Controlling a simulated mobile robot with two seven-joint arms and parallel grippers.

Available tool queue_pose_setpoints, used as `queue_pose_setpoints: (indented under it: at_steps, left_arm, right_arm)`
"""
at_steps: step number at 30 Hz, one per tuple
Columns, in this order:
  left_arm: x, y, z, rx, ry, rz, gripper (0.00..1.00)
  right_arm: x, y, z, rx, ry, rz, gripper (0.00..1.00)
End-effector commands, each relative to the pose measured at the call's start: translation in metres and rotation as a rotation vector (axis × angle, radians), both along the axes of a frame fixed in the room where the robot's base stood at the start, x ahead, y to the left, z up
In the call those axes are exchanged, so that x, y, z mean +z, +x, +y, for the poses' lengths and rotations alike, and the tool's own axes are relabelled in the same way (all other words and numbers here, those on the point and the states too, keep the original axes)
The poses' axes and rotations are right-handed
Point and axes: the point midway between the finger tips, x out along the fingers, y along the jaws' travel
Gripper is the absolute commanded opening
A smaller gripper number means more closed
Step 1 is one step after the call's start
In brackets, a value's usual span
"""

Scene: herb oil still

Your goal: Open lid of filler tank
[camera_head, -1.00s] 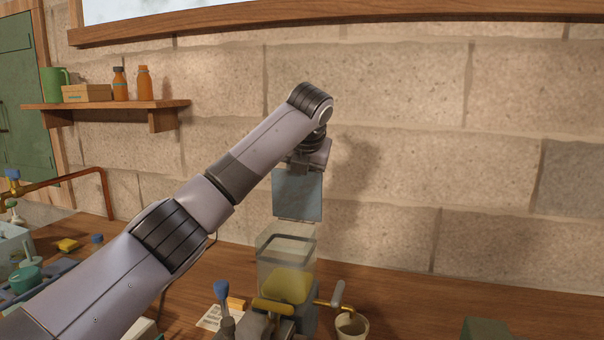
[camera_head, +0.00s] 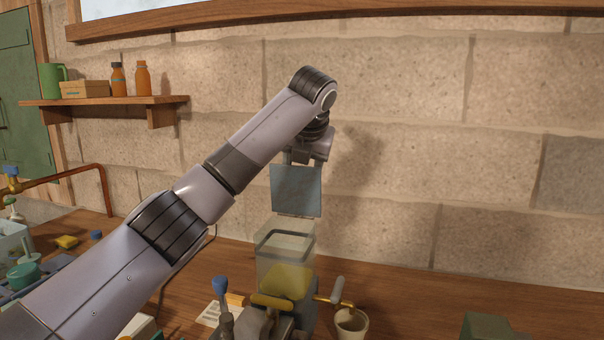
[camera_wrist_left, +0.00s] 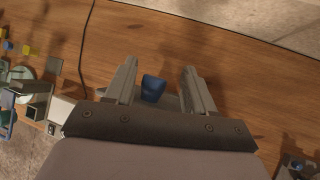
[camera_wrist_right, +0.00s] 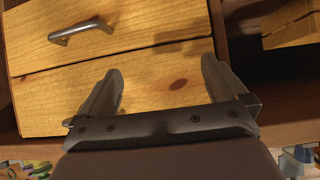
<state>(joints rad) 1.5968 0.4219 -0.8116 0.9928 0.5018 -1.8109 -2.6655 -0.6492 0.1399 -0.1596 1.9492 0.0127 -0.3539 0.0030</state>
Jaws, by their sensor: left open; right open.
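The filler tank (camera_head: 285,262) stands on the bench in the head view, a clear box with yellow contents low inside. A flat blue-grey translucent panel, seemingly its lid (camera_head: 296,192), stands upright above the tank's back edge, and the tank's top looks uncovered. My left gripper (camera_head: 303,158) is just above the panel's top edge; whether it touches is unclear. In the left wrist view the left gripper (camera_wrist_left: 165,85) is open, with a blue knob (camera_wrist_left: 153,88) showing between its fingers. My right gripper (camera_wrist_right: 162,85) is open and empty before a wooden drawer front (camera_wrist_right: 165,85).
A blue-topped lever (camera_head: 221,287) and a brass tap (camera_head: 325,300) are at the tank's front, with a cup (camera_head: 351,323) to the right. A shelf (camera_head: 105,101) with bottles is on the wall at left. The bench right of the cup is mostly clear.

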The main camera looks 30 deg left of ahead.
Motion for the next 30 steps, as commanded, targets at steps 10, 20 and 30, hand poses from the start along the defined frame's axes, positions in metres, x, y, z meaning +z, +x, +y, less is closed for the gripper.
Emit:
queue_pose_setpoints:
  at_steps: [10, 20, 30]
  left_arm:
    - [0.036, -0.022, -0.018, -0.002, -0.002, -0.004, 0.54]
    - [0.038, -0.023, -0.018, -0.002, -0.001, -0.005, 0.54]
    - [0.039, -0.016, -0.021, 0.021, -0.033, -0.066, 0.54]
  right_arm:
    - [-0.005, 0.000, 0.000, 0.000, 0.000, 0.000, 0.99]
    - [-0.005, 0.000, 0.000, 0.000, 0.000, 0.000, 0.99]
    - [-0.008, 0.000, 0.000, 0.000, 0.000, 0.000, 0.99]
